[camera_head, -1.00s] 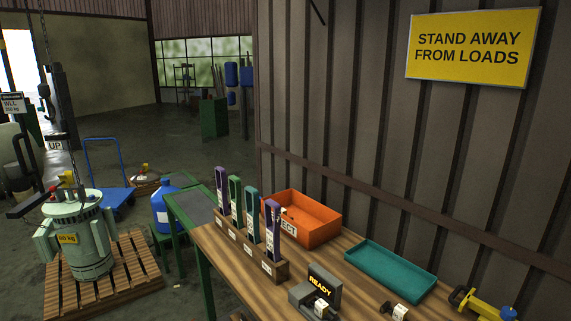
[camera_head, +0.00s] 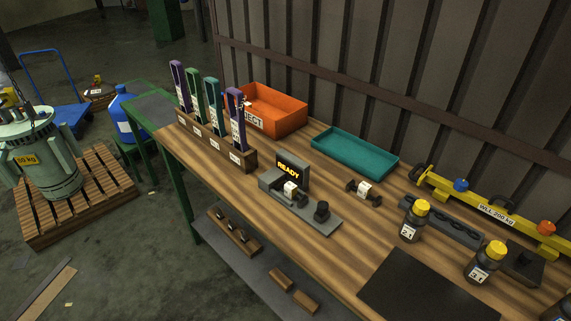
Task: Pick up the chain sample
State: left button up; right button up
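Neither of my grippers shows in the head view. A small dark piece with a white tag (camera_head: 363,190), which looks like a chain sample, lies on the wooden bench (camera_head: 330,250) in front of the teal tray. A similar tagged piece (camera_head: 291,189) sits on the grey test device (camera_head: 310,208), whose display reads READY. I cannot tell which of the two is the chain sample meant. The teal tray (camera_head: 355,153) looks empty.
An orange reject bin (camera_head: 282,116) and a wooden rack (camera_head: 215,146) with several coloured upright strips stand at the back left. Dark bottles with yellow caps (camera_head: 413,222), a yellow lifting beam (camera_head: 490,208) and a black mat (camera_head: 425,292) occupy the right.

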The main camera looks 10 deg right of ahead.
aim_at(290, 189)
jog(key=z, duration=0.4)
jog(key=i+j+z, duration=0.1)
jog(key=z, duration=0.3)
jog(key=j+z, duration=0.2)
jog(key=z, duration=0.2)
jog(key=i+j+z, duration=0.1)
jog(key=j+z, duration=0.2)
jog(key=j, duration=0.35)
jog(key=j+z, duration=0.25)
jog(key=j, duration=0.4)
jog(key=j+z, duration=0.3)
jog(key=j, duration=0.3)
jog(key=k+j+z, duration=0.3)
jog(key=j, duration=0.35)
jog(key=i, duration=0.1)
